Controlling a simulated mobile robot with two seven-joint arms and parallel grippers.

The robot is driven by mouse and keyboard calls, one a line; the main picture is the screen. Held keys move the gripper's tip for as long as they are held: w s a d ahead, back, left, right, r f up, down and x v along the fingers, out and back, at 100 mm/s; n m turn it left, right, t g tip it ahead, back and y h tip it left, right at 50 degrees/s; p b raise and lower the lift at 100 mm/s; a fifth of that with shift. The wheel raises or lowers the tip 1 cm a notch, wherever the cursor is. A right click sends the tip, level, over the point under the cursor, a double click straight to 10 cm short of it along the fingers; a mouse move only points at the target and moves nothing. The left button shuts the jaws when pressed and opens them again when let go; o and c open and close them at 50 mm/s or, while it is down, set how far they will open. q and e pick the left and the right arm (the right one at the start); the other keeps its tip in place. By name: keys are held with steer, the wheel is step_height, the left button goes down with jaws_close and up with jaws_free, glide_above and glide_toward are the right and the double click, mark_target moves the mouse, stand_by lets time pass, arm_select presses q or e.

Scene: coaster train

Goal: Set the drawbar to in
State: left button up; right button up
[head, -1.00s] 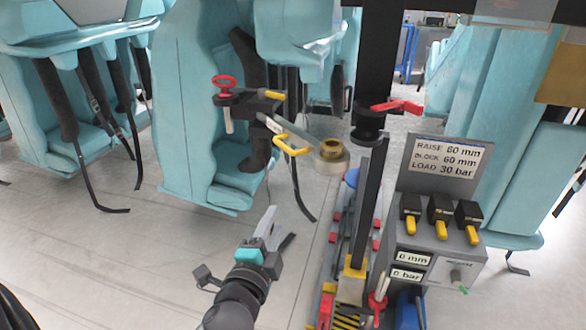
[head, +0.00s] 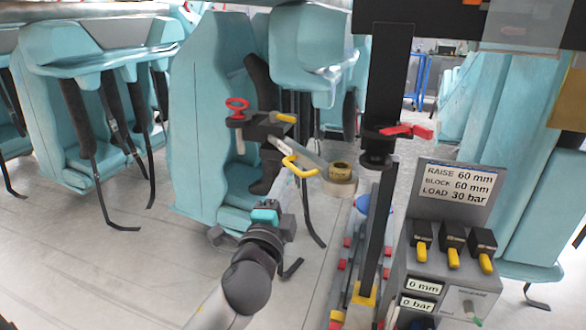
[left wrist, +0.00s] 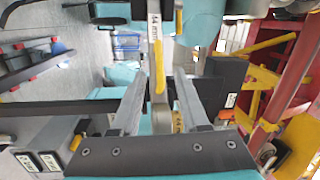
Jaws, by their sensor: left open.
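A grey flat bar, apparently the drawbar, runs out from a black block (head: 257,128) and carries a yellow loop handle (head: 298,168). In the left wrist view the yellow handle (left wrist: 159,58) and a pale bar with a number label (left wrist: 154,28) stand upright in the middle, in line with the space between my fingers. My left gripper (left wrist: 158,92) is open there, one finger on each side, with nothing clamped. In the head view my left gripper (head: 268,215) is just below and left of the handle; its fingertips are hard to make out. My right gripper is in neither view.
A red knob (head: 237,106) tops the black block. A dark post (head: 380,230) and a control box with yellow levers (head: 452,256) stand right. Turquoise seats (head: 215,110) are behind.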

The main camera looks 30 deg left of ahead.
mark_target(293, 165)
arm_select(q)
steer(key=shift+b+x, duration=0.3)
steer(key=shift+x, duration=3.1)
jaws_close()
steer(key=shift+f, duration=0.1)
